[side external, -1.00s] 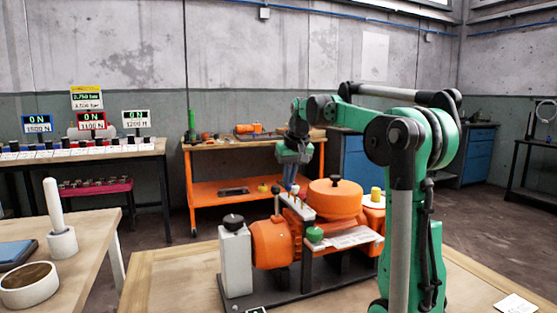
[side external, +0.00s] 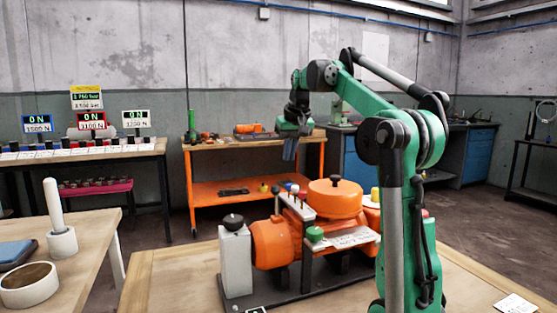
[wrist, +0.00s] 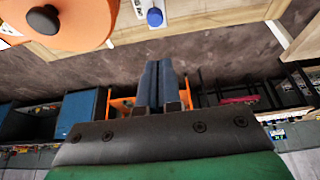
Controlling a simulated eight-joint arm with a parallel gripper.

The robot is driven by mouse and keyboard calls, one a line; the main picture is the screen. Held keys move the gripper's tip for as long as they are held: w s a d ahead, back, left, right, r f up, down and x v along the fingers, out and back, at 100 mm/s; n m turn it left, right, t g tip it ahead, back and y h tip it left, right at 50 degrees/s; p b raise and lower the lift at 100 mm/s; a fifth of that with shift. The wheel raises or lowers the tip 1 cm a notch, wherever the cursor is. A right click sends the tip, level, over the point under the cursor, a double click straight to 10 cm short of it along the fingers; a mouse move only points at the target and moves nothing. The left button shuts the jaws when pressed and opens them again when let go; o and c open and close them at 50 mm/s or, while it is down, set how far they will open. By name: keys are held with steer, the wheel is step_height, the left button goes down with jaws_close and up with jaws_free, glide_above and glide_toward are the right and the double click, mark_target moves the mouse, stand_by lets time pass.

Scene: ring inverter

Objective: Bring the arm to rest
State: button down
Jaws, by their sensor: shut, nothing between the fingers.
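My gripper (side external: 289,150) hangs pointing down in the side external view, above and behind the orange machine. In the wrist view my gripper (wrist: 160,65) shows its two dark blue fingers lying side by side, shut with nothing between them. The orange machine (side external: 272,243) stands on a dark base plate (side external: 300,287) on the wooden table. Its round orange cover (side external: 335,198) is on top, and this also shows at the upper left of the wrist view (wrist: 85,20). My fingers are apart from the machine.
A grey block with a black knob (side external: 236,260) stands at the machine's left end. An orange workbench (side external: 250,192) is behind. A left table (side external: 95,245) holds a white ring (side external: 30,285) and a peg on a base (side external: 60,235). Open air surrounds my gripper.

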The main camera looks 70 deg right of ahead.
steer(key=shift+r, duration=0.75)
steer(key=shift+w+a+f, duration=0.1)
steer(key=shift+w+a, duration=0.1)
steer(key=shift+a, duration=0.1)
steer(key=w+a+f+n+t+y, duration=0.1)
steer(key=w+a+f+n, duration=0.15)
steer(key=a, duration=0.55)
steer(key=w+a+f+n+t, duration=0.15)
steer(key=a+f, duration=0.25)
steer(key=a, duration=0.4)
steer(key=s+a+f+n+t+y, duration=0.1)
steer(key=s+a+f+n, duration=0.3)
steer(key=a+f, duration=0.6)
steer(key=a+n+y, duration=0.1)
steer(key=a, duration=0.2)
steer(key=shift+s+f, duration=0.15)
steer(key=shift+f, duration=0.15)
steer(key=shift+a+t, duration=0.1)
steer(key=shift+t, duration=0.15)
